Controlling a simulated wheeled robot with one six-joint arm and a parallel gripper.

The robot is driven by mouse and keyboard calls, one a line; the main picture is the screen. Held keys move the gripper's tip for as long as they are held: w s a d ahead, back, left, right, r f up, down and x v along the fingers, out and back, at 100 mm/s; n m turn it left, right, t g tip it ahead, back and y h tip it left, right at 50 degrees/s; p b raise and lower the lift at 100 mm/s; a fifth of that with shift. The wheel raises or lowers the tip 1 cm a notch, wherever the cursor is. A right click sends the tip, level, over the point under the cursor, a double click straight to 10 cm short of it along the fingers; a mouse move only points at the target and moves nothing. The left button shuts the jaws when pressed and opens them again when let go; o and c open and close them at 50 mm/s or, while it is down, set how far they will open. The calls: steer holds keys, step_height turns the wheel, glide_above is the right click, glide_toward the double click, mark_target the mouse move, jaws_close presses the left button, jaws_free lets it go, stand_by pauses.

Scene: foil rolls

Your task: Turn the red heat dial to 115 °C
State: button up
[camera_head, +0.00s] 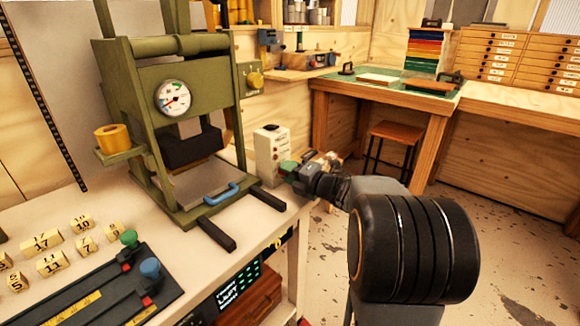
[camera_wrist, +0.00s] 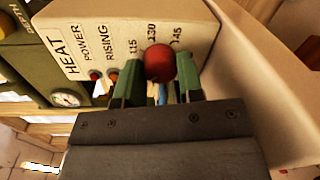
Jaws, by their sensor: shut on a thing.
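The red heat dial (camera_wrist: 160,64) is a round knob on the cream HEAT box (camera_wrist: 105,30) in the wrist view. The marks 115, 130 and 145 are printed around it, with 115 left and 145 right. I cannot make out a pointer on the dial, so its setting is unclear. My gripper (camera_wrist: 158,76) has its green fingers on either side of the dial, shut on it. In the head view the HEAT box (camera_head: 268,147) stands at the bench's right end, with my gripper (camera_head: 290,168) at its front; the dial is hidden there.
The green press (camera_head: 205,85) with a round gauge (camera_head: 173,97) stands left of the box. Lamps labelled POWER (camera_wrist: 95,75) and RISING (camera_wrist: 113,77) are on the box face. Open floor lies right of the bench.

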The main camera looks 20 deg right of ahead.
steer(key=m+p, duration=0.4)
steer(key=m, duration=0.1)
steer(key=shift+r+y, duration=0.15)
steer(key=shift+y, duration=0.15)
steer(key=m+p, duration=0.4)
steer(key=m, duration=0.1)
steer(key=shift+f+m+y, duration=0.2)
steer(key=shift+m+y, duration=0.1)
steer(key=shift+m, duration=0.2)
steer(key=o, duration=0.9)
steer(key=shift+d, duration=0.1)
steer(key=v, duration=0.7)
steer(key=p+v, duration=0.1)
steer(key=v, duration=0.5)
steer(key=shift+s+d+r, duration=0.15)
steer(key=shift+s+r, duration=0.1)
steer(key=shift+s, duration=0.15)
